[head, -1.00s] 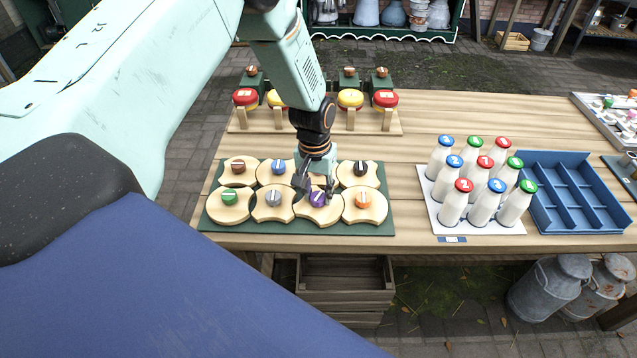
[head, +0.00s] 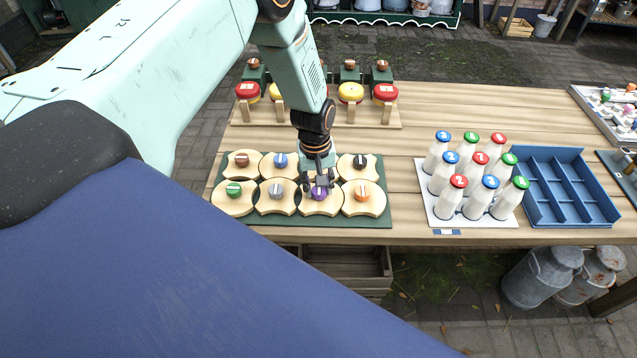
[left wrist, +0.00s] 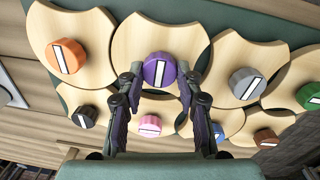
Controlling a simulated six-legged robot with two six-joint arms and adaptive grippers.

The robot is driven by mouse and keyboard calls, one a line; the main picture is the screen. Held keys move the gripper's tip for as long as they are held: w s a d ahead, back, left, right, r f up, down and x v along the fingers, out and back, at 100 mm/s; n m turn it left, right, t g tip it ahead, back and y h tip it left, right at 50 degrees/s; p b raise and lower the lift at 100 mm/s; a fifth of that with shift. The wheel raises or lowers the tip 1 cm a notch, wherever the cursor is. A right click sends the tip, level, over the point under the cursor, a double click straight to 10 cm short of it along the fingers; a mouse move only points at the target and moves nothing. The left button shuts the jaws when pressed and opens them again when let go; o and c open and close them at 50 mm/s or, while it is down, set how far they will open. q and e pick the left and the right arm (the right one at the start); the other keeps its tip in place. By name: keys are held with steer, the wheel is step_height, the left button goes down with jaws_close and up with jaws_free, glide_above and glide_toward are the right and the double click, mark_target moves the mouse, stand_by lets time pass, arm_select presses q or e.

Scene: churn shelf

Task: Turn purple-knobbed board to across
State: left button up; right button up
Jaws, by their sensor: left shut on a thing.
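The purple knob (head: 319,193) sits on a pale wooden board (head: 320,207) with rounded and scooped sides, in the front row of the green base. My left gripper (head: 319,186) reaches down from above and is shut on the purple knob. In the left wrist view its fingers (left wrist: 161,76) stand on either side of the purple knob (left wrist: 160,68). The knob's white stripe runs nearly up and down there. The gripper partly hides the board and knob in the head view. My right gripper is out of view.
Neighbouring boards carry an orange knob (head: 361,193), a grey knob (head: 276,190) and others, close against the purple-knobbed board. Milk bottles (head: 459,190) and a blue crate (head: 612,215) stand to the right. Red and yellow discs (head: 350,92) stand behind. Bare table lies between the base and the bottles.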

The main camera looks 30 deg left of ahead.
mark_target(316, 190)
arm_select(q)
steer(key=shift+s, duration=0.1)
steer(key=o, duration=1.2)
steer(key=shift+c, duration=0.2)
steer(key=shift+r, duration=0.1)
step_height(316, 190, up, 12)
steer(key=shift+s+a, duration=0.15)
